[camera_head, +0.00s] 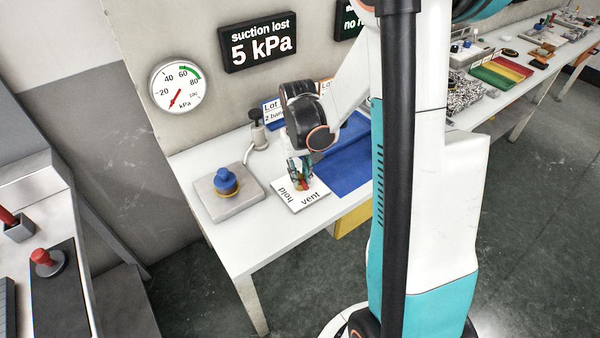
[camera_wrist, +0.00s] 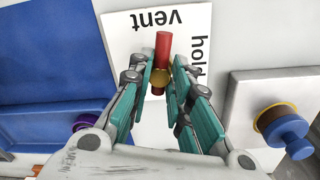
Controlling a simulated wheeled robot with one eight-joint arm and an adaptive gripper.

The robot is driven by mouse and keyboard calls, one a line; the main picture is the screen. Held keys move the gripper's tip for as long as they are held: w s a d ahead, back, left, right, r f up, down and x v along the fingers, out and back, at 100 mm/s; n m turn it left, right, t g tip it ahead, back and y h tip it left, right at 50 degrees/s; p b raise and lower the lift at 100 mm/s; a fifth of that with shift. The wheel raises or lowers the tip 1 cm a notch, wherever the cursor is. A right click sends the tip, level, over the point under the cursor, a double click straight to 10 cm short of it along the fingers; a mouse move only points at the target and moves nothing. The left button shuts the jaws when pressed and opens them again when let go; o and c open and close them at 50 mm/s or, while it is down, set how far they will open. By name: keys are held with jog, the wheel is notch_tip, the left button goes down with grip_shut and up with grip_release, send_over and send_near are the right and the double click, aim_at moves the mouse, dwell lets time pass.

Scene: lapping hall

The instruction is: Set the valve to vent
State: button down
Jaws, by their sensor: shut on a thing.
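The valve's red handle (camera_wrist: 162,48) with a brass-coloured hub (camera_wrist: 158,77) sits on a white plate (camera_wrist: 121,40) marked "vent" and "hold". In the head view my gripper (camera_head: 301,178) is low over the plate (camera_head: 289,203) and hides most of the valve; a bit of red shows on the "vent" side.
A grey block with a blue knob (camera_head: 226,181) stands left of the plate. A blue mat (camera_head: 340,167) lies to the right. The gauge (camera_head: 178,86) needle points low, and a display (camera_head: 257,42) reads "suction lost 5 kPa". A black-topped fitting (camera_head: 257,128) stands behind.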

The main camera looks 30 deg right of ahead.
aim_at(300, 176)
jog(key=shift+n, duration=1)
jog(key=c, duration=1.4)
grip_release()
jog(key=shift+c, duration=0.2)
jog(key=shift+r, duration=0.1)
notch_tip(300, 176, up, 12)
jog(key=shift+a, duration=0.1)
